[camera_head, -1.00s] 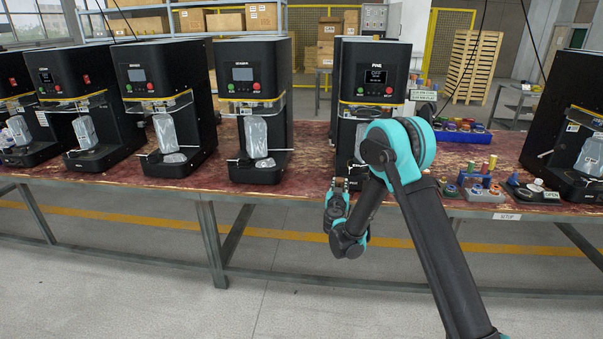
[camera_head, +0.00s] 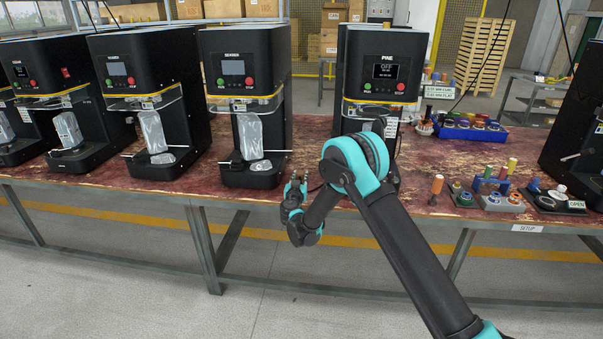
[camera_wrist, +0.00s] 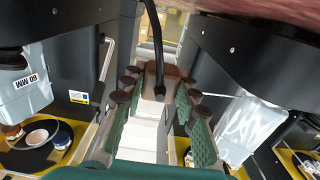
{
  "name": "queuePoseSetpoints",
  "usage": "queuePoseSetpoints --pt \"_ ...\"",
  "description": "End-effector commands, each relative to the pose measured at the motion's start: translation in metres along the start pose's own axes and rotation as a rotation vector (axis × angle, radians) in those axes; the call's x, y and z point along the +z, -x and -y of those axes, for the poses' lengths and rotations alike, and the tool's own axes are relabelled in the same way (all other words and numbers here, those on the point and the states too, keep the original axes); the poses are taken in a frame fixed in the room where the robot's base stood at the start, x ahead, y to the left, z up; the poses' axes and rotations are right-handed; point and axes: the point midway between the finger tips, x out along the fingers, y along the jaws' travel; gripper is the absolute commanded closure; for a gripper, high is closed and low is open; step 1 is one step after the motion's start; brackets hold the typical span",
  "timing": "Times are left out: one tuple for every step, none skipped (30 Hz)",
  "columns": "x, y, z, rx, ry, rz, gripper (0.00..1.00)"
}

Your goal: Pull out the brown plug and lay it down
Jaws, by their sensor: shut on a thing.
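The brown plug (camera_wrist: 172,80) sits between the finger pads of my gripper (camera_wrist: 158,100) in the wrist view. A black cable (camera_wrist: 156,40) runs from it towards the top of that view. My gripper is shut on the plug. In the head view my gripper (camera_head: 296,185) is at the table's front edge, between two seamers, and the plug is too small to make out there. The plug's far end is hidden, and I see no socket around it. The PINE seamer (camera_head: 383,60) stands to the right and its screen reads OFF; my arm hides its lower part.
Several black seamers stand in a row on the worn red table (camera_head: 330,165), the nearest on the left being a grey-screened seamer (camera_head: 243,75). An orange-brown cylinder (camera_head: 436,187), small parts trays (camera_head: 500,203) and a blue bin (camera_head: 470,130) are at the right.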

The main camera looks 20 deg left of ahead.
Motion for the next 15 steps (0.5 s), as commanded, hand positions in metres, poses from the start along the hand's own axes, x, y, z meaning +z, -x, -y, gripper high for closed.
queuePoseSetpoints --pt "0.002 0.0 0.0 0.0 0.0 0.0 1.0" --pt "0.003 0.0 0.0 0.0 0.0 0.0 1.0" --pt "0.005 0.0 0.0 0.0 0.0 0.0 1.0" --pt "0.008 0.0 0.0 0.0 0.0 0.0 1.0" --pt "0.01 0.0 0.0 0.0 0.0 0.0 1.0" --pt "0.014 0.0 0.0 0.0 0.0 0.0 1.0" --pt "0.017 0.0 0.0 0.0 0.0 0.0 1.0" --pt "0.02 0.0 0.0 0.0 0.0 0.0 1.0" --pt "0.024 0.0 0.0 0.0 0.0 0.0 1.0" --pt "0.028 0.0 0.0 0.0 0.0 0.0 1.0" --pt "0.031 0.0 0.0 0.0 0.0 0.0 1.0" --pt "0.035 0.0 0.0 0.0 0.0 0.0 1.0" --pt "0.039 0.0 0.0 0.0 0.0 0.0 1.0" --pt "0.042 0.0 0.0 0.0 0.0 0.0 1.0" --pt "0.046 0.0 0.0 0.0 0.0 0.0 1.0"
